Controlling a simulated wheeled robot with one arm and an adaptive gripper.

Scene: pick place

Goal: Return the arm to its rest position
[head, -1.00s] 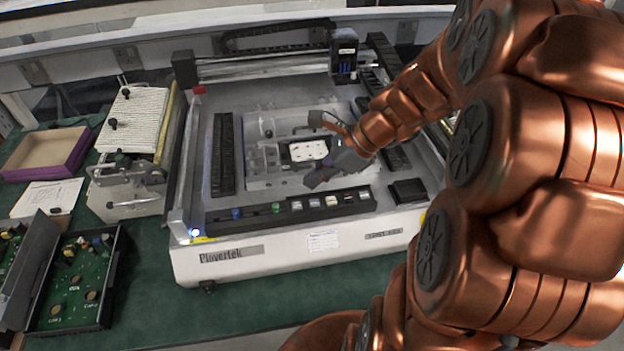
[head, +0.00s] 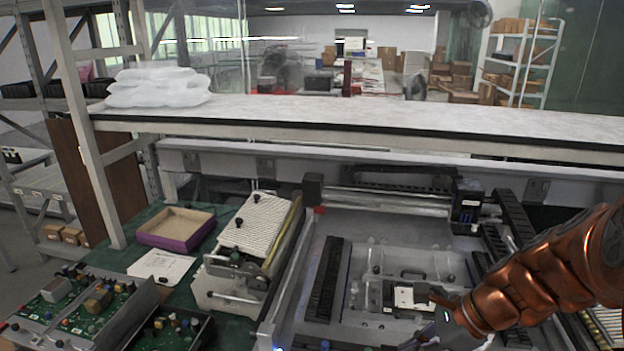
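My copper arm (head: 540,275) enters from the right, over the machine on the bench. My gripper (head: 421,321) is near the lower edge of the view, above the machine's bed. Its dark fingers are spread apart and nothing shows between them. The lower finger is partly cut off by the frame edge. A small white-topped piece (head: 403,297) lies in the machine's dark fixture (head: 385,296), just beyond the gripper.
The machine has a gantry rail (head: 390,203) at the back with a black head (head: 467,205). To the left are a slatted fixture (head: 250,240), a purple-edged tray (head: 175,228) and circuit boards (head: 85,305). A shelf (head: 350,122) crosses behind the bench.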

